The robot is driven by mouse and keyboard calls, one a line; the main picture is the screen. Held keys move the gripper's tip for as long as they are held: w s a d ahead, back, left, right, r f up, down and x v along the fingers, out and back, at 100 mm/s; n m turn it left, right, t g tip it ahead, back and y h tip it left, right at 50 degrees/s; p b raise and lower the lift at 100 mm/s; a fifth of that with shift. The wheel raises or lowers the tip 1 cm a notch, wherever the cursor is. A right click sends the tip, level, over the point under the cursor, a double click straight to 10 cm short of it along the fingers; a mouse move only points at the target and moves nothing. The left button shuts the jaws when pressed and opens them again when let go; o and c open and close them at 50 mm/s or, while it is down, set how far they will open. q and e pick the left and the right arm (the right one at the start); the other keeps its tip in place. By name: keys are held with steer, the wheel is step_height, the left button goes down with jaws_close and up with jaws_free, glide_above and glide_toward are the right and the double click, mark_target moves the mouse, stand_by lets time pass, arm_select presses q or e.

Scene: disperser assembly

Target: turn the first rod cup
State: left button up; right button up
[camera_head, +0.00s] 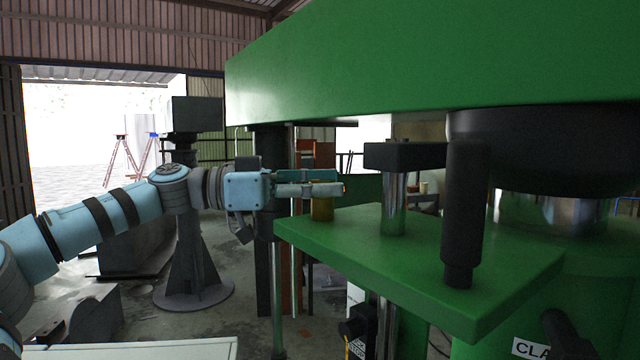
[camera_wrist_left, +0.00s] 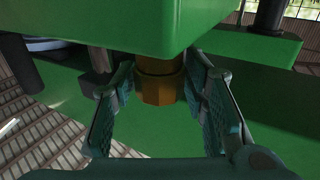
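In the left wrist view, the rod cup (camera_wrist_left: 158,88) sits in the middle, below a green block. My left gripper (camera_head: 341,182) reaches in from the left at the cup's height. In the left wrist view, the fingers of my left gripper (camera_wrist_left: 160,68) stand on both sides of the cup, with narrow gaps showing. The near finger hides part of the cup in the head view. My right gripper is not in view.
The large green upper beam (camera_head: 430,60) hangs over the work area. A green plate (camera_head: 420,250) lies below, with a steel rod (camera_head: 394,205) and a black handle (camera_head: 464,215) to the right. A dark grey pedestal machine (camera_head: 190,250) stands behind my left arm.

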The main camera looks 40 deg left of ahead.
arm_select(q)
steer(key=shift+o, duration=0.6)
steer(key=shift+w+d, duration=0.1)
steer(key=v, duration=0.6)
steer(key=shift+s+r, duration=0.1)
steer(key=shift+s, duration=0.25)
steer(key=shift+s+a, duration=0.25)
steer(key=shift+a, duration=0.1)
steer(key=shift+w+a, duration=0.1)
steer(key=shift+a, duration=0.1)
steer(key=shift+d, duration=0.1)
